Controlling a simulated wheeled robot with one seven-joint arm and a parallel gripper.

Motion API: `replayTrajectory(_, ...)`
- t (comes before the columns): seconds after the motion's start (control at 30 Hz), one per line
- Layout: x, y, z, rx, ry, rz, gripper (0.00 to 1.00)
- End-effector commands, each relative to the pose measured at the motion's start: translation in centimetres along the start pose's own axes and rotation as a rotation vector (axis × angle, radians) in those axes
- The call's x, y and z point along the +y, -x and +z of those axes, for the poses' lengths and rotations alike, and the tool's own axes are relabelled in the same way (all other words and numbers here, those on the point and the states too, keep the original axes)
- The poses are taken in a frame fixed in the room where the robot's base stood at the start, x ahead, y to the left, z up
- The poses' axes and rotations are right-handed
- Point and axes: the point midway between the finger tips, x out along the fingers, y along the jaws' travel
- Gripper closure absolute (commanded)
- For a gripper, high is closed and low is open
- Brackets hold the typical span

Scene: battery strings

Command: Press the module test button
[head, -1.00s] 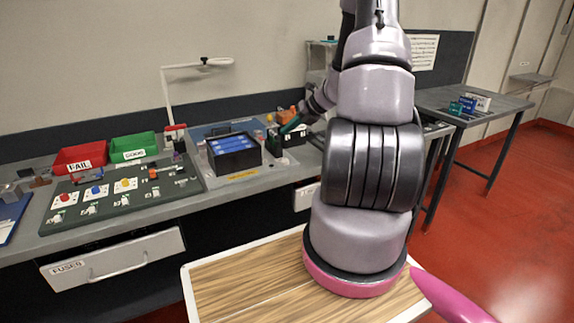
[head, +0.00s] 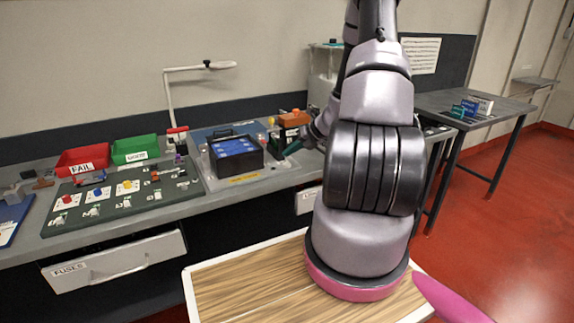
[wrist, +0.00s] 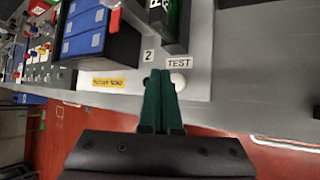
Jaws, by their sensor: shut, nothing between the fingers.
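My gripper (head: 291,150) is at the right end of the bench, beside the black case of blue cells. In the wrist view its green fingers (wrist: 160,76) are shut together with nothing between them. Their tips are at the pale panel just below the TEST label (wrist: 180,63). A pale round spot (wrist: 178,81), perhaps the test button, shows right beside the tips and is partly hidden by them. I cannot tell whether the fingers touch it. A "2" label (wrist: 148,55) is to the left of the TEST label.
The black case with blue cells (head: 236,165) stands left of my gripper. A dark green-black block (wrist: 174,25) stands just beyond the TEST label. An orange item (head: 294,118) is behind. Red (head: 80,160) and green (head: 135,149) bins and a switch board (head: 130,205) are further left.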

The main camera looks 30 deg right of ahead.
Motion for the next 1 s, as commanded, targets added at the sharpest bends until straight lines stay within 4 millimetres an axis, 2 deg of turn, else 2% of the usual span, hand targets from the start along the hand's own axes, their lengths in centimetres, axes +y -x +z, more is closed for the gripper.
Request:
replayTrajectory(0.23,-0.66,-0.85,-0.68,0.001,0.001,-0.001,1.00)
replayTrajectory(1.0,-0.68,-0.87,-0.69,0.000,0.000,-0.001,1.00)
